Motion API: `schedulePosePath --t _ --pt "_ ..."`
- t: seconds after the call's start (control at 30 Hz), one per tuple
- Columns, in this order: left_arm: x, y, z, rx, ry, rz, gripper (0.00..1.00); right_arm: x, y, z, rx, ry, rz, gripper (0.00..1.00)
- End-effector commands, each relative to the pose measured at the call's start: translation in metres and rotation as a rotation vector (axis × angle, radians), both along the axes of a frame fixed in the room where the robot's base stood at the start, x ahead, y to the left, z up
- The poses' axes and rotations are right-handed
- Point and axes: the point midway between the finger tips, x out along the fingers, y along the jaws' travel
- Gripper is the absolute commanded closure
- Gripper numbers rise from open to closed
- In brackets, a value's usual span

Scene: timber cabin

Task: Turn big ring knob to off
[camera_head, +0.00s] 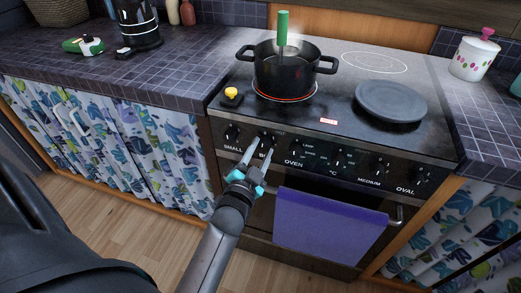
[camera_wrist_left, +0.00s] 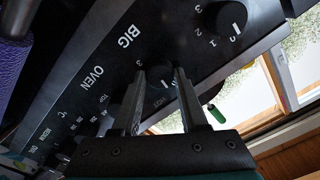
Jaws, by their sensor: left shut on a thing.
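The black big ring knob (camera_head: 267,139) is on the stove's front panel, above the partly covered label BIG. My left gripper (camera_head: 260,147) reaches it from below, its two fingers around the knob. In the left wrist view the knob (camera_wrist_left: 160,82) sits between the fingers of my left gripper (camera_wrist_left: 160,92), which are shut on it. The figure 3 shows beside it; its pointer cannot be read clearly. A black pot (camera_head: 285,77) with a green-handled utensil (camera_head: 282,28) stands on a ring with a red-glowing edge. My right gripper is not in view.
The small ring knob (camera_head: 232,132) is just left of the held knob. The medium (camera_head: 379,167) and oval (camera_head: 419,175) knobs are farther right. A purple towel (camera_head: 330,228) hangs on the oven handle.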

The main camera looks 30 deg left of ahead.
Motion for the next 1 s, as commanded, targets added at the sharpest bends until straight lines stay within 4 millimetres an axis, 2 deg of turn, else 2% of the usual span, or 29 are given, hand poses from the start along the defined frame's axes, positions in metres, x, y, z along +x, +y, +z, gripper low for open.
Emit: schedulePosePath --t 0.17,0.2,0.43,1.0 --pt "-0.0001 -0.0005 -0.0007 0.001 0.002 0.000 1.00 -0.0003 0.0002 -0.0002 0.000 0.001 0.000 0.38" --pt "-0.0001 -0.0005 -0.0007 0.001 0.002 0.000 0.55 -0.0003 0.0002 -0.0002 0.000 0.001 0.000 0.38" --pt "-0.0001 -0.0003 -0.0005 0.002 0.002 0.000 0.29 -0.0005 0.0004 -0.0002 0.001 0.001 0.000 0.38" --pt "-0.0001 -0.0001 -0.0013 0.041 0.009 -0.001 0.27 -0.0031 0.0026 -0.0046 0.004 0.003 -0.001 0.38"
